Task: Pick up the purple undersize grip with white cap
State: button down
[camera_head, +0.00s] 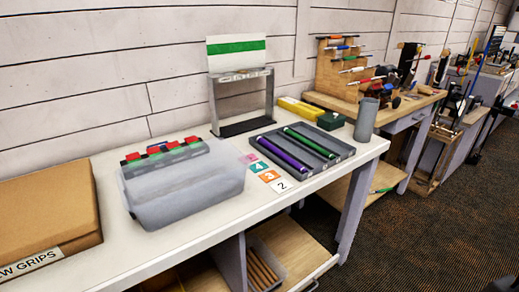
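A purple grip (283,154) lies in the left part of a dark grey tray (329,143) on the white workbench. It runs slantwise from the tray's back left toward its front. Its end cap is too small for me to make out its color clearly. A green grip (310,142) lies roughly parallel in the same tray, to the right, apart from the purple one. My gripper is not in view.
Numbered cards (270,175) lie left of the tray, beside a translucent bin (183,188). A grey cylinder (366,120) stands to the right. A metal stand (243,102) and yellow box (300,108) are behind. A cardboard box (45,215) sits far left.

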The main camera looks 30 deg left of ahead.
aim_at(260, 139)
jog(key=u, duration=1)
